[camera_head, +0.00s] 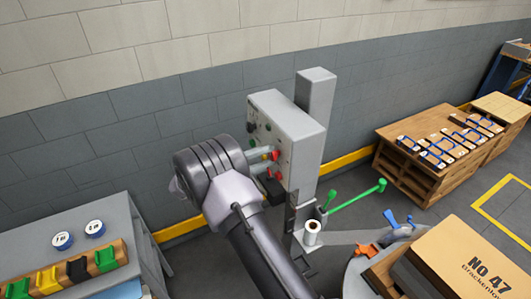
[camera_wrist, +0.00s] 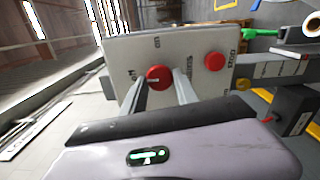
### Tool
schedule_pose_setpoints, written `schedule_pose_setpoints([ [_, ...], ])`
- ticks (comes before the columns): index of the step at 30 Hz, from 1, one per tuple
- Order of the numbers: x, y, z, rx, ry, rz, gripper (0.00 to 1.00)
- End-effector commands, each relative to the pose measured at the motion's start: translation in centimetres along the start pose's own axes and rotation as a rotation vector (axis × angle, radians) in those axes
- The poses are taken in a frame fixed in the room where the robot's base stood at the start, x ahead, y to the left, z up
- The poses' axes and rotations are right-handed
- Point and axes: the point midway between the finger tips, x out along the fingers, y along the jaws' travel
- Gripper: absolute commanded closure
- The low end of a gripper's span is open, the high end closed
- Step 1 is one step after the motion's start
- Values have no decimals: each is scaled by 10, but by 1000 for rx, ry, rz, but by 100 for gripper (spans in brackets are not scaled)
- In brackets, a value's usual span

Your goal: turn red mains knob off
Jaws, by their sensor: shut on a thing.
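The red mains knob (camera_wrist: 159,75) sits on the face of a grey control panel (camera_wrist: 125,55) in the wrist view. A short pale mark shows on the knob, and the lettering "ON" is printed beside it. My gripper (camera_wrist: 161,83) has one finger on each side of the knob and is shut on it. A second red button (camera_wrist: 214,61), beside the lettering "STOP", is to the right and clear of the fingers. In the head view my gripper (camera_head: 268,155) reaches the panel of the grey control box (camera_head: 300,137); my wrist hides part of that panel.
Green-handled levers (camera_head: 358,194) stick out to the right of the control box. A carton (camera_head: 475,262) stands at the lower right.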

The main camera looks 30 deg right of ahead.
Motion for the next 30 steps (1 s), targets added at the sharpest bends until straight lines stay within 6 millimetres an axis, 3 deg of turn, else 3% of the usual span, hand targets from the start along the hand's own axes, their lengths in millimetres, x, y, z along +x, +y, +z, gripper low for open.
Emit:
schedule_pose_setpoints([
  [22,0,-1,0,-82,-1,-1,100],
  [23,0,-1,0,-82,-1,-1,62],
  [24,0,-1,0,-81,-1,-1,55],
  [26,0,-1,0,-81,0,-1,43],
  [30,0,0,0,-80,0,0,43],
])
